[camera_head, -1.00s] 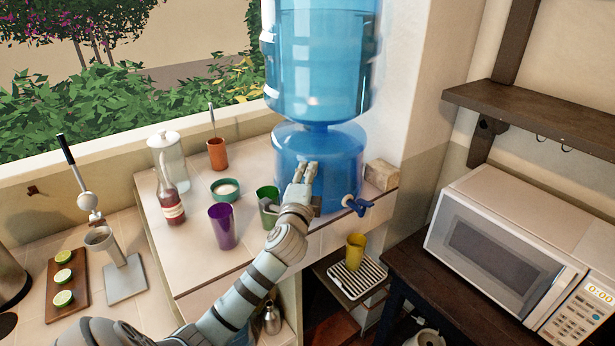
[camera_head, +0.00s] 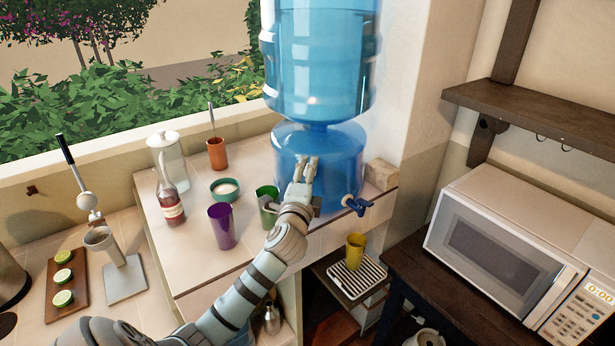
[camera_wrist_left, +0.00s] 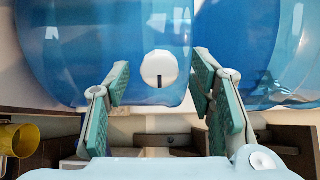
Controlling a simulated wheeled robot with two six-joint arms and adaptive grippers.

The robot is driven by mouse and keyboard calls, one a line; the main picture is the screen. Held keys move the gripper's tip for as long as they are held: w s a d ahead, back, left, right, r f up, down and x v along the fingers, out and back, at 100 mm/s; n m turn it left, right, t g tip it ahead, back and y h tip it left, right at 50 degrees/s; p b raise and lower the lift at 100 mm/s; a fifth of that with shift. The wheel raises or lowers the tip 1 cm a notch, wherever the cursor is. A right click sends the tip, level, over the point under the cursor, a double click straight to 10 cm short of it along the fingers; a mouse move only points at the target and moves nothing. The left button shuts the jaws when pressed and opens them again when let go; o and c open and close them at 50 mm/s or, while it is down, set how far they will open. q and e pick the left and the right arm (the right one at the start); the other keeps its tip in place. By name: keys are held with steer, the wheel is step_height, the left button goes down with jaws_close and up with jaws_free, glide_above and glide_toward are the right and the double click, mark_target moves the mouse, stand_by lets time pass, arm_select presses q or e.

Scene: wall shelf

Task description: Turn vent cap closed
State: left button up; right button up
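The vent cap (camera_wrist_left: 159,69) is a white disc with a short dark slot upright at its lower edge. In the left wrist view it sits on the blue dispenser base, between and beyond my fingertips. My left gripper (camera_head: 308,161) is open, with its teal-padded fingers on either side of the cap and apart from it in that view. The blue dispenser base (camera_head: 338,150) stands behind the gripper in the head view, where I cannot make out the cap. My right gripper is in neither view.
A green cup (camera_head: 267,213) stands close to my left wrist, with a purple cup (camera_head: 222,228) farther left. A blue tap (camera_head: 357,205) sticks out at the right, above a yellow cup (camera_head: 355,250). A large blue bottle (camera_head: 318,65) sits on the base.

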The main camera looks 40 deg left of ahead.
arm_select(q)
steer(key=v, duration=1.2)
steer(key=shift+w+f, duration=0.1)
